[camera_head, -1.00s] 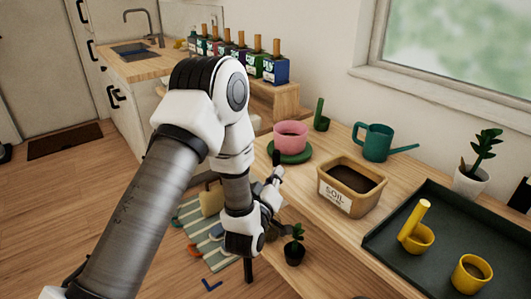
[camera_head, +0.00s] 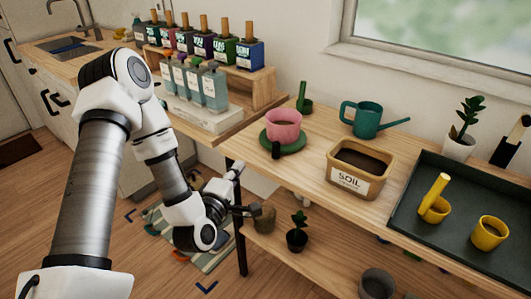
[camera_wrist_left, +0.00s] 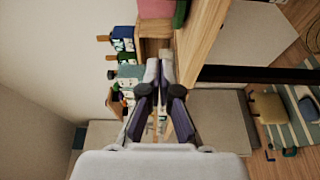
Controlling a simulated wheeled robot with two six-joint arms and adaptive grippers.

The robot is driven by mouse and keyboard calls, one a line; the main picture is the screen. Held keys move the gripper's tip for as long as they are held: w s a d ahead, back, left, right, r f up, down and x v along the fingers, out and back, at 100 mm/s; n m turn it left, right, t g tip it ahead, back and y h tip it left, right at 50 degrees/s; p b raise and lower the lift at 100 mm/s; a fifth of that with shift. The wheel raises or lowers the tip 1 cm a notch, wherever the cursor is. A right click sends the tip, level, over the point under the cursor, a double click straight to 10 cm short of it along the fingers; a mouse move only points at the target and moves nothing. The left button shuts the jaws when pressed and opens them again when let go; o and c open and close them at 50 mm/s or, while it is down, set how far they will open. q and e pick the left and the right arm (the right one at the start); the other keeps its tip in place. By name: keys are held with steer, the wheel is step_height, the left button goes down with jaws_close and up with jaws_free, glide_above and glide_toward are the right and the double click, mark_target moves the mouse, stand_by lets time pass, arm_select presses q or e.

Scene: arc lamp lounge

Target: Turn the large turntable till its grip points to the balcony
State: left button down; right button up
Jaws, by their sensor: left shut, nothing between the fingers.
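The large turntable is a green disc (camera_head: 290,148) on the wooden table, with a pink pot (camera_head: 283,125) standing on it. Its dark grip (camera_head: 276,150) sticks out at the front-left of the disc, toward the near table edge. My left gripper (camera_head: 238,168) is left of the turntable, by the table's left edge, apart from the grip. In the left wrist view, its fingers (camera_wrist_left: 160,72) are shut with nothing between them. The pink pot (camera_wrist_left: 155,8) and a piece of the green disc (camera_wrist_left: 180,14) show at the top there. My right gripper is not in view.
A soil box (camera_head: 357,170), a teal watering can (camera_head: 367,121) and a dark tray (camera_head: 405,215) with yellow pots stand to the right. Bottles (camera_head: 195,85) stand on the counter at the left. A small plant (camera_head: 297,232) is on the lower shelf. A window is behind.

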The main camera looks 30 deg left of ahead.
arm_select(q)
steer(key=w+b, duration=0.2)
steer(key=w, duration=0.1)
steer(key=w+b, duration=0.3)
steer(key=w, duration=0.1)
steer(key=w+b, duration=0.3)
steer(key=shift+w+d+f, duration=0.15)
steer(key=shift+w+d, duration=0.15)
steer(key=shift+d, duration=0.2)
